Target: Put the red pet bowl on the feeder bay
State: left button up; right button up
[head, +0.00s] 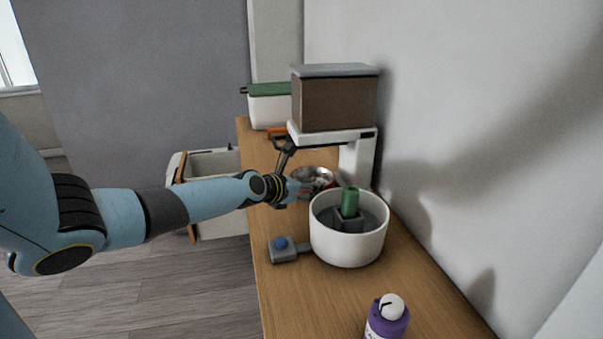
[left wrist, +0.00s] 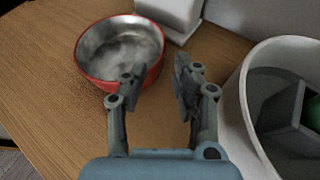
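The red pet bowl (head: 313,179) has a metal-grey inside and stands on the wooden counter by the feeder (head: 336,100), partly hidden behind my left gripper. It also shows upright in the left wrist view (left wrist: 121,50). The feeder has a brown hopper on a white arm and post; the post's foot (left wrist: 172,14) is just beyond the bowl. My left gripper (left wrist: 159,72) is open and empty. Its left finger overlaps the bowl's near right rim in the picture; I cannot tell if they touch. The feeder bay's outline is not clear. My right gripper is not in view.
A white round tub (head: 347,250) with a green post stands close to the left gripper. A purple bottle (head: 387,322) is nearer. A green-lidded white box (head: 268,106) stands at the back. The wall borders the counter's right.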

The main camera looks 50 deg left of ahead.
pick_arm(q)
jog(key=p+v, duration=0.1)
jog(key=v, duration=0.2)
jog(key=shift+s+r+p, duration=0.2)
jog(key=shift+s+p, duration=0.05)
jog(key=shift+p, duration=0.1)
jog(key=shift+f, duration=0.1)
jog(key=shift+s+d, duration=0.1)
